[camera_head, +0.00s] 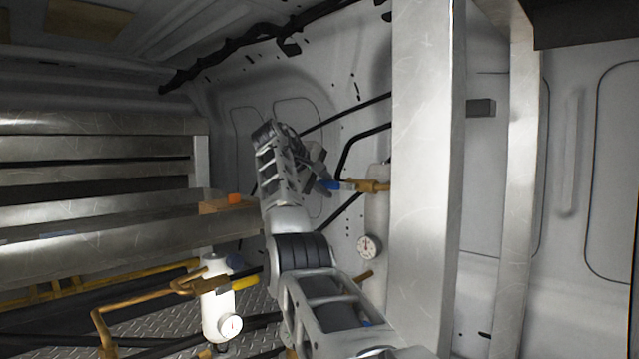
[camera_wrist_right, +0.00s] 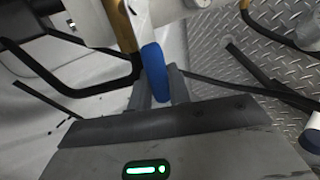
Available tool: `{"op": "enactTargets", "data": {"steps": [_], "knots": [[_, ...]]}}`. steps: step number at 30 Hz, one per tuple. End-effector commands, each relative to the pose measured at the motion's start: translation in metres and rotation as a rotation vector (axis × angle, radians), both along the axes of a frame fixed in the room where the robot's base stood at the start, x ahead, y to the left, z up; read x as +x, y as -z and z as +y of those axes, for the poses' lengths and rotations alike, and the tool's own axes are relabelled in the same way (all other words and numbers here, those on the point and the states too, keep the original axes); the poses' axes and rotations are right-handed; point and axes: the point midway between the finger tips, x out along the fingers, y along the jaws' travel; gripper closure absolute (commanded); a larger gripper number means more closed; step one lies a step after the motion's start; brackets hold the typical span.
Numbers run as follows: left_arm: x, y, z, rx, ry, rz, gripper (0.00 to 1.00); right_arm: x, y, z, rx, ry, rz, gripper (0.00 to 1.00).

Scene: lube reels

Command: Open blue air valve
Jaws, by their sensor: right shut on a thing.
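The blue air valve handle (camera_head: 331,185) sits on a brass fitting (camera_head: 368,186) beside the tall metal post in the head view. In the right wrist view the blue handle (camera_wrist_right: 154,72) runs down between the fingers, with the brass pipe (camera_wrist_right: 122,25) above it. My right gripper (camera_head: 318,178) reaches the handle from the left; in the wrist view its fingers (camera_wrist_right: 160,92) are closed on the handle's end, one on each side. The fingertips are partly hidden by the wrist in the head view. My left gripper is not in view.
A tall metal post (camera_head: 428,150) stands just right of the valve. A round gauge (camera_head: 369,246) is below it. Black hoses (camera_head: 365,140) run along the white wall. Metal shelves (camera_head: 95,170) and a white cylinder with a gauge (camera_head: 217,305) are at left.

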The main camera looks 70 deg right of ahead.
Motion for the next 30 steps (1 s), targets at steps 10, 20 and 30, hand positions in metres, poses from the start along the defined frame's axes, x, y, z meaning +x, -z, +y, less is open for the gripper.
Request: {"op": "enactTargets", "data": {"steps": [10, 20, 30], "knots": [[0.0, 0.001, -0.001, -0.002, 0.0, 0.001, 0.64, 0.0, 0.001, 0.0, 0.002, 0.001, 0.009, 0.76], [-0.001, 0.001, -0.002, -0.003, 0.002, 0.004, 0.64, 0.0, 0.0, 0.001, 0.002, 0.001, 0.005, 0.62], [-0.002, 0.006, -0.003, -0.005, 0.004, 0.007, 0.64, 0.018, -0.026, 0.037, -0.001, -0.003, 0.003, 0.62]]}}
